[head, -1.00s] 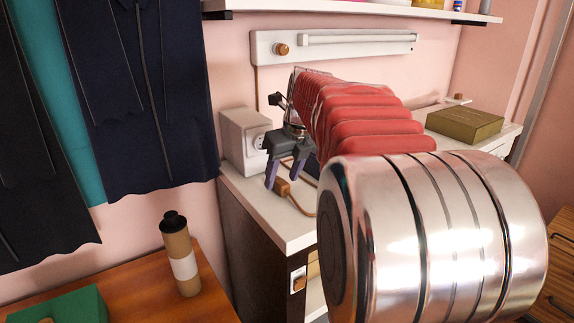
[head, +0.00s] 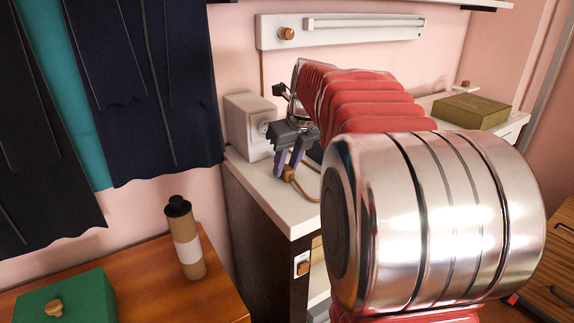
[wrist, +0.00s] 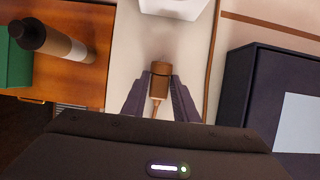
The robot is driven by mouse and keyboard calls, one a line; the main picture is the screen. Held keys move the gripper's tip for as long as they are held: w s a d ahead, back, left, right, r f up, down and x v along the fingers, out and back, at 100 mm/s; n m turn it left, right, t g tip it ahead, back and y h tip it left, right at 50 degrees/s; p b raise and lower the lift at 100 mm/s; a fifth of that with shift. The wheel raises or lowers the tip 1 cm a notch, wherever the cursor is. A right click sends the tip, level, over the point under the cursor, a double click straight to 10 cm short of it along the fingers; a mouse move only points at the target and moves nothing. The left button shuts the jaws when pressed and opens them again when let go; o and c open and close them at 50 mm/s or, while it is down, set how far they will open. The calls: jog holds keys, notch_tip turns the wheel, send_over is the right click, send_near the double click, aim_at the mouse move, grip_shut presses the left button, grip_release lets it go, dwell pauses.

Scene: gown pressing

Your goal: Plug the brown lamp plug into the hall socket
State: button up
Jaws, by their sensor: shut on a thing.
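The brown lamp plug (head: 289,174) is between the fingertips of my gripper (head: 287,171), which is shut on it just above the white counter top. In the wrist view the plug (wrist: 160,80) sits between the two fingers (wrist: 161,98), its pins pointing up the picture. Its brown cord runs back under the gripper. A white box with a round socket face (head: 264,128) stands on the counter, left of and behind the gripper, apart from the plug. In the wrist view the box's lower edge (wrist: 172,6) shows ahead of the plug; its socket face is hidden there.
A dark box with a pale panel (wrist: 270,105) lies right of the gripper. An olive box (head: 472,111) is farther right on the counter. A brown bottle (head: 184,237) and green box (head: 75,300) stand on the wooden table (head: 215,293). Dark clothes hang at left.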

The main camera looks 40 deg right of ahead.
aim_at(286, 167)
jog(key=shift+c, duration=0.8)
jog(key=o, duration=0.4)
jog(key=c, duration=0.5)
jog(key=shift+r, duration=0.15)
jog(key=shift+r, duration=1.6)
